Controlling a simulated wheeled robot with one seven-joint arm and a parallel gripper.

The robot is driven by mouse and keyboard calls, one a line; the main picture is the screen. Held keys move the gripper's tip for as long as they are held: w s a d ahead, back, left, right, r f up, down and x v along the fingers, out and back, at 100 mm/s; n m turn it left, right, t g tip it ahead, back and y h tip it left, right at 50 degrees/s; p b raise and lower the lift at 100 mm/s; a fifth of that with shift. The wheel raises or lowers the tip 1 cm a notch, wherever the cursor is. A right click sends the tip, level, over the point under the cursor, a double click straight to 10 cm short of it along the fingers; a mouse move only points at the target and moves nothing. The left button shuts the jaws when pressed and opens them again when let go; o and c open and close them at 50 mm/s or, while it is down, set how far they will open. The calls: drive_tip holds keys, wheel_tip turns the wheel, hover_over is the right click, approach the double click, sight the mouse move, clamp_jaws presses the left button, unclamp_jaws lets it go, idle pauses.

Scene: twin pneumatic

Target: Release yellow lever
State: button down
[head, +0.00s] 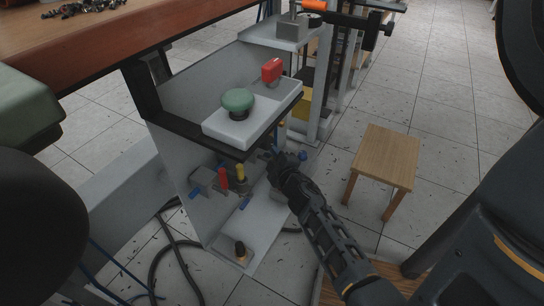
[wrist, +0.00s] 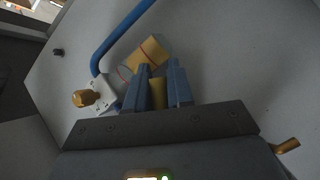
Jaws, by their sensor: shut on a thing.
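My gripper (wrist: 162,82) is shut on the yellow lever (wrist: 158,94), a short yellow cylinder standing between its two blue-grey fingers in the wrist view. In the head view my gripper (head: 274,158) reaches in under the pale ledge of the machine, and its fingertips are dark and hard to make out. The head view also shows an upright yellow piece (head: 240,172) beside an upright red piece (head: 223,178), both left of my gripper. I cannot tell whether that yellow piece is the held lever.
A yellow cylinder with a red line (wrist: 150,52), a blue hose (wrist: 112,42) and a brass fitting (wrist: 88,98) are close to the fingers. Above my gripper, a green knob (head: 238,99) and red switch (head: 271,70) sit on the ledge. A wooden stool (head: 387,155) stands right.

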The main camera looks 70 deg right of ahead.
drive_tip(key=c, duration=1.1)
unclamp_jaws()
drive_tip(key=v, duration=0.7)
drive_tip(key=shift+s+a, duration=0.25)
drive_tip(key=shift+a, duration=0.05)
drive_tip(key=shift+r, duration=0.15)
